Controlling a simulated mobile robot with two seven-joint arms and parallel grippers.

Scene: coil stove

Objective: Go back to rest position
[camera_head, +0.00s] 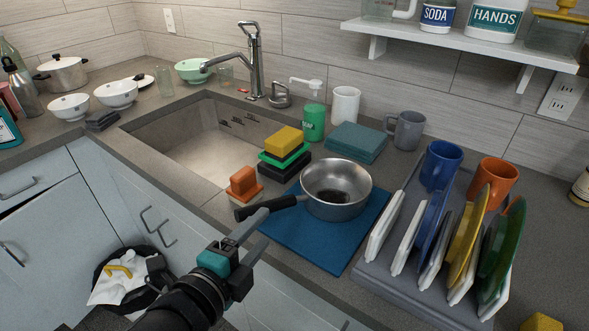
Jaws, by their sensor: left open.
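My left gripper (247,230) comes in from the bottom left, over the counter's front edge. Its jaws are open. One finger overlaps the black handle of a steel saucepan (337,187) in the picture; I cannot tell whether they touch. The saucepan sits upright on a blue mat (318,242), with a dark patch on its inside bottom. My right gripper is not in view.
A sink (195,150) with a tall faucet (255,60) lies behind. Sponges (283,141) and an orange brush-like block (243,184) stand near its right edge. A dish rack (375,262) with plates and mugs stands on the right. An open bin (125,280) is below left.

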